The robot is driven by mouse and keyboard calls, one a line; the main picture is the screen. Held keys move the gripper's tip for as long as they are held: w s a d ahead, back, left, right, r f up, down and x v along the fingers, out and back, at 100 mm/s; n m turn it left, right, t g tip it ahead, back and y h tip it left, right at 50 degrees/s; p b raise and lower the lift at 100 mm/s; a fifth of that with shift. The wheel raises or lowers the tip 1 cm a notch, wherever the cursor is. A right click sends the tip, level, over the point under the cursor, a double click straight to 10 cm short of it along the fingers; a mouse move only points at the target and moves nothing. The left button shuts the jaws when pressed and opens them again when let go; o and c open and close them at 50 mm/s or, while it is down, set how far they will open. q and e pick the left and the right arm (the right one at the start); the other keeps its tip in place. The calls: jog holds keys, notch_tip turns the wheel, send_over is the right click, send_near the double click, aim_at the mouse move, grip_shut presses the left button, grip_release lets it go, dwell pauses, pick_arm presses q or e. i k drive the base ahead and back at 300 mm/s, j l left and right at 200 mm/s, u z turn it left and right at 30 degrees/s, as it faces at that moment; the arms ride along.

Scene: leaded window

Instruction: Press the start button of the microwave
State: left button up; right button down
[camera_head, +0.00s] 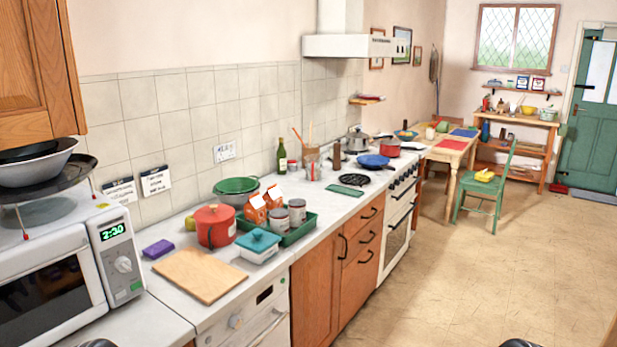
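The white microwave (108,262) stands on the counter at the lower left, cut off by the picture's left edge. Its door, with a dark window (45,302), is shut. Its control panel faces right of the door. The panel has a green lit display (113,231) reading 2:30, a round knob (123,264) and a small green button (136,285) near the bottom. No label on the button is readable. Neither gripper is in view. Only small dark rounded parts, likely of my arms, show at the bottom edge, well below the panel.
A rack with pans (38,168) sits on top of the microwave. Right of it are a purple sponge (158,249), a wooden board (199,275), a red pot (215,226) and a green tray (292,237). The floor (450,290) at the right is clear.

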aim_at(138, 284)
jog(key=i+j+u, duration=0.2)
jog(key=j+u, duration=0.2)
jog(key=i+j+u, duration=0.25)
jog(key=u, duration=0.2)
